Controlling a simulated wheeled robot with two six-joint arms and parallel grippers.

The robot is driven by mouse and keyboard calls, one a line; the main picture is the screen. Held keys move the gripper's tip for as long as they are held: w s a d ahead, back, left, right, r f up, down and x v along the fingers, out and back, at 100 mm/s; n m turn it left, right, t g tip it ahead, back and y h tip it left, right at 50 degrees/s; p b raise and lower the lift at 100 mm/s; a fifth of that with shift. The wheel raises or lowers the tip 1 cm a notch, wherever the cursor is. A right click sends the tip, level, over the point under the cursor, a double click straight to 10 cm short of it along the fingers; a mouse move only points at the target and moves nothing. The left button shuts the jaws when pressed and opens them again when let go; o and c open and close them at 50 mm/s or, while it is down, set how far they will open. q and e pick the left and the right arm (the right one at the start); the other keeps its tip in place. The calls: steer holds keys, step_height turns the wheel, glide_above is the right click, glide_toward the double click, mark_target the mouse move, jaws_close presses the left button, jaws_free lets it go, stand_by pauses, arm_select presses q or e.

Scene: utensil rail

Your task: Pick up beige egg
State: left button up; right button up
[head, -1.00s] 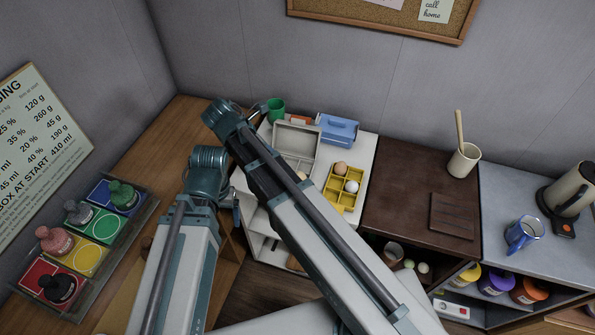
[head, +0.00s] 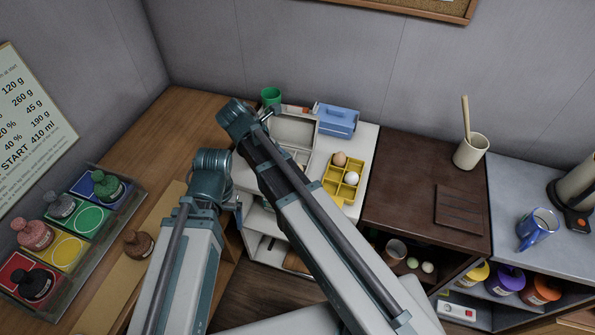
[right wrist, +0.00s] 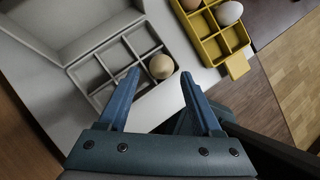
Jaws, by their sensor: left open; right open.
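The beige egg (right wrist: 161,67) sits in a compartment at the near right end of a grey divided egg box (right wrist: 104,95) with its lid open, in the right wrist view. My right gripper (right wrist: 160,75) is open, with its fingertips apart on either side of the egg in that picture; nothing is held. Whether the fingers reach down to the egg's height I cannot tell. In the head view the grey box (head: 291,131) is partly covered by my right arm, which hides the beige egg and right gripper. My left gripper (head: 237,211) hangs open and empty left of the white shelf unit.
A yellow egg tray (head: 329,187) with a brown egg (head: 340,159) and a white egg (head: 351,178) stands right of the grey box. A blue box (head: 338,121) and green cup (head: 270,96) are behind. The dark brown counter (head: 400,181) is mostly clear.

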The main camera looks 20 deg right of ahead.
steer(key=b+x, duration=0.4)
steer(key=shift+s+f, duration=0.15)
steer(key=shift+f, duration=0.3)
steer(key=shift+d+f+b, duration=0.2)
steer(key=shift+b, duration=0.1)
steer(key=shift+d, duration=0.1)
steer(key=shift+r, duration=0.1)
steer(key=shift+c, duration=0.2)
steer(key=c, duration=0.4)
